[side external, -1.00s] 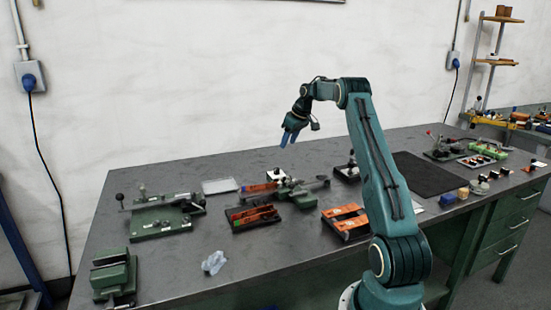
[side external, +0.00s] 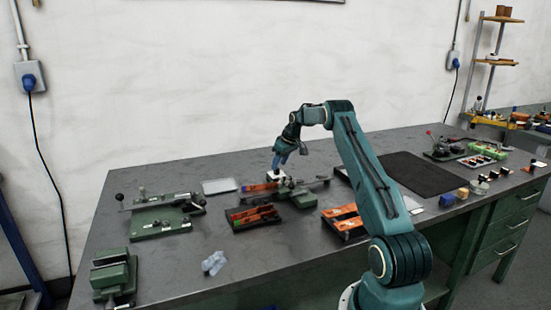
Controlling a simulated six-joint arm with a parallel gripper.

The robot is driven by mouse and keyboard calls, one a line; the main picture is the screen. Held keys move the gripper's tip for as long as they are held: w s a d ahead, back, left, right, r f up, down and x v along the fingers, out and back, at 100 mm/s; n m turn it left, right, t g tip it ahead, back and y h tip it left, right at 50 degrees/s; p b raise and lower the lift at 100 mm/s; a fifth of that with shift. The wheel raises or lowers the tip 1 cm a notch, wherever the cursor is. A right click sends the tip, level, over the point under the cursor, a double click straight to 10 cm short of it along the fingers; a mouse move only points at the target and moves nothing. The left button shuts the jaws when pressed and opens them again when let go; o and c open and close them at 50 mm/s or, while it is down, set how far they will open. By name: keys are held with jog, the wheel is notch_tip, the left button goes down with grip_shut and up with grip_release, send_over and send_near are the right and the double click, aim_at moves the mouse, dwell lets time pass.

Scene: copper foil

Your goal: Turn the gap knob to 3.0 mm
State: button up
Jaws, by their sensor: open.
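My gripper (side external: 277,163), with blue fingers, points down over the middle of the bench, just above or behind a small white block (side external: 272,176). It is open, and I see nothing between its fingers. A green bench device (side external: 297,192) with a grey bar lies just in front of the block. I cannot make out a marked gap knob or any scale reading at this size. The gripper partly covers the top of the white block. Whether the fingers touch anything is too small to tell.
A green fixture with a ball-ended lever (side external: 165,222) stands at left, and a green vise (side external: 113,275) at front left. A black mat (side external: 420,175) lies at right. Bare bench (side external: 180,270) shows at front left.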

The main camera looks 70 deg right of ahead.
aim_at(277, 171)
jog(key=shift+x, duration=1.45)
jog(key=c, duration=1)
